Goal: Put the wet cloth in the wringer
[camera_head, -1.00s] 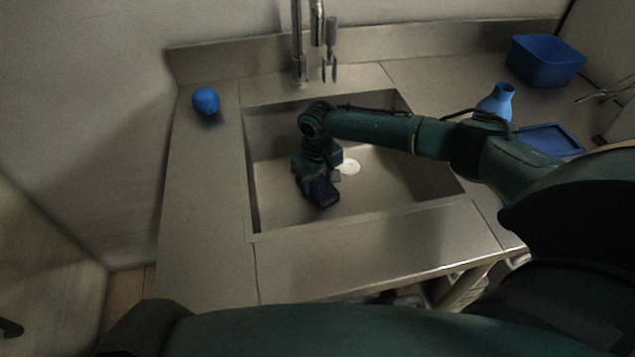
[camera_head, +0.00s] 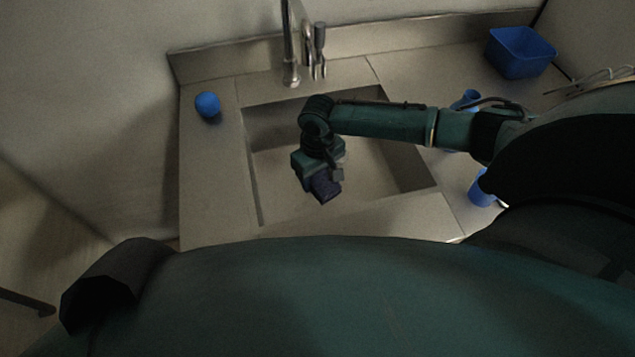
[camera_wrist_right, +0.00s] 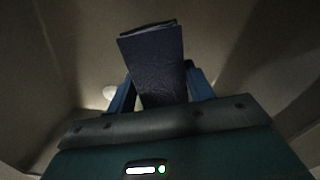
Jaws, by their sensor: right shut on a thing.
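A dark navy folded cloth (camera_head: 325,187) is held in my right gripper (camera_head: 321,176), over the sink basin in the head view. In the right wrist view the cloth (camera_wrist_right: 156,62) stands out between the two blue fingers of the right gripper (camera_wrist_right: 160,92), which are shut on it. The steel sink (camera_head: 385,205) lies below and around the gripper. I cannot tell how far the cloth is above the sink floor. I cannot make out a wringer in these frames. My left gripper is not in view.
A blue rounded object (camera_head: 207,105) stands on the counter left of the sink. A faucet (camera_head: 290,60) rises behind the basin. A blue tub (camera_head: 521,52) sits at the back right. Blue items (camera_head: 482,188) at the right are partly hidden by my arm. The left counter is mostly clear.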

